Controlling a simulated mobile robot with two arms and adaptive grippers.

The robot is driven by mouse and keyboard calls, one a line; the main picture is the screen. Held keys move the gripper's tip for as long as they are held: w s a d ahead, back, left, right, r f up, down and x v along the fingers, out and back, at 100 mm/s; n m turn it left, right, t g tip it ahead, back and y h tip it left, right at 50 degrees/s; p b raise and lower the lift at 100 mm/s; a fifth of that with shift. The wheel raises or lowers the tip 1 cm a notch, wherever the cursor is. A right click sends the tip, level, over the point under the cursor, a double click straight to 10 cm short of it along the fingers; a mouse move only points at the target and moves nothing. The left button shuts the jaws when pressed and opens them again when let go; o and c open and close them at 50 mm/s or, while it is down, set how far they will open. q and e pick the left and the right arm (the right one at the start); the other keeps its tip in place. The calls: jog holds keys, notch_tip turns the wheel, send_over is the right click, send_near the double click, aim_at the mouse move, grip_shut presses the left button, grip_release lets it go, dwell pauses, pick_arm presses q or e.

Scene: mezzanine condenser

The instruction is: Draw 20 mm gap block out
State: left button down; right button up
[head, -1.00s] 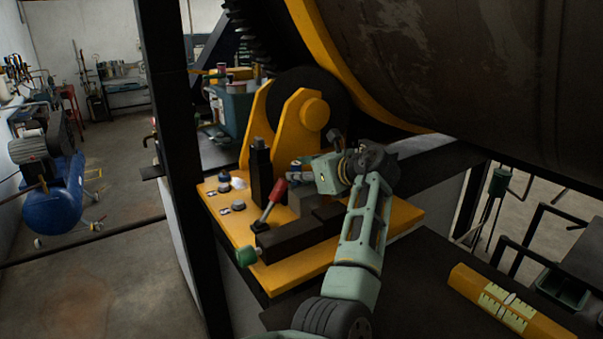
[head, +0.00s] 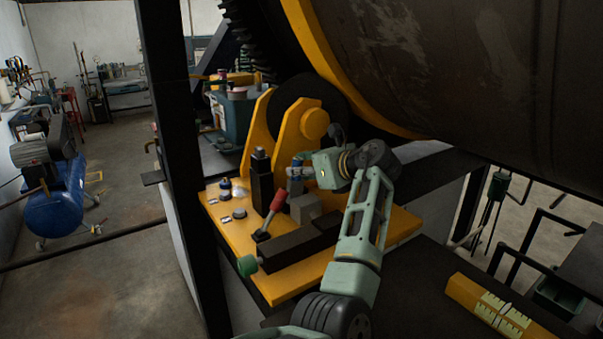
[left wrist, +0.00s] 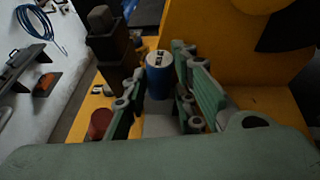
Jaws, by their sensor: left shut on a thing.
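My left gripper (head: 300,172) is over the yellow base plate (head: 285,285), in front of the yellow roller bracket. It is shut on a blue cylinder (head: 295,184) with a pale marked top. In the left wrist view the blue cylinder (left wrist: 158,77) stands upright between the green fingers (left wrist: 155,98). Grey blocks (head: 305,208) sit just below it; a grey surface (left wrist: 158,124) also shows there in the wrist view. I cannot tell whether the cylinder is joined to a grey block, or which piece is the 20 mm gap block. My right gripper is out of view.
A red-handled lever (head: 278,196), a black post (head: 261,180) and a dark block with a green knob (head: 247,266) crowd the plate. The large drum (head: 450,80) overhangs at right. A yellow slotted holder (head: 495,308) lies on the dark surface at lower right.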

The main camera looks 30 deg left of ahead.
pick_arm(q)
jog(key=shift+r, duration=1.8)
